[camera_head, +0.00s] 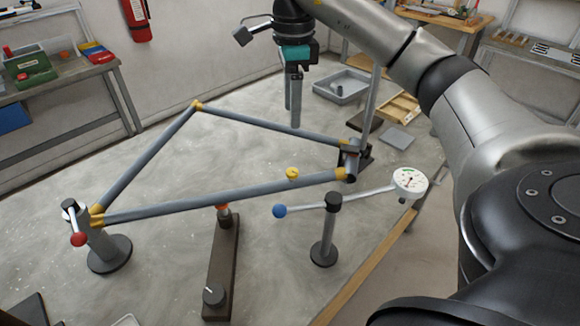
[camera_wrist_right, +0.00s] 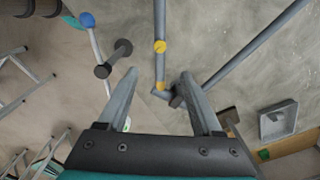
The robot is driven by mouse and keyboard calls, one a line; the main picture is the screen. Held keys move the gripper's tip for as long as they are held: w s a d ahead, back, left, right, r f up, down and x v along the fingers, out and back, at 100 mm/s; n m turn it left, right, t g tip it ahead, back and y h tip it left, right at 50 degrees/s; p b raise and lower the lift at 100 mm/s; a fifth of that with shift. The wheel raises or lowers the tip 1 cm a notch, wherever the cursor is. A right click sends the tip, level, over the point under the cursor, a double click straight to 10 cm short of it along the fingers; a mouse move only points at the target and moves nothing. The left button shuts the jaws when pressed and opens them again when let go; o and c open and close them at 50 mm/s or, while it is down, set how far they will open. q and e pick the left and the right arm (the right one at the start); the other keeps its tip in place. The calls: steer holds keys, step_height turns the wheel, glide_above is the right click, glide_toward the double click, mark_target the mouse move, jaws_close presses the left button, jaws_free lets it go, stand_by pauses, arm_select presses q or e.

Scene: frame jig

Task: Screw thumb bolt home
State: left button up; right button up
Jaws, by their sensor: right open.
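The yellow thumb bolt (camera_head: 292,173) sits on top of the front tube of the grey triangular frame (camera_head: 230,196), nearer the tube's right end. It also shows in the right wrist view (camera_wrist_right: 160,47), on the tube beyond the fingertips. I cannot tell how far it is screwed in. My right gripper (camera_head: 292,116) is open and empty, pointing down behind and above the bolt in the head view. In the right wrist view its two fingers (camera_wrist_right: 159,74) are spread, with the frame's yellow corner (camera_wrist_right: 160,87) visible between them. My left gripper is not in view.
A black clamp (camera_head: 350,157) holds the frame's right corner. A post with a red-knobbed lever (camera_head: 78,238) stands at the left corner. A dial gauge (camera_head: 410,182) on a blue-ended arm and a dark bar (camera_head: 219,268) stand in front. A grey tray (camera_head: 342,87) lies behind.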

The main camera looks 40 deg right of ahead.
steer(key=b, duration=0.2)
glide_toward(292, 171)
step_height(292, 171, down, 6)
steer(key=shift+s+f+b, duration=0.1)
steer(key=shift+f+b, duration=0.15)
steer(key=shift+b, duration=0.3)
steer(key=shift+f, duration=0.75)
jaws_close()
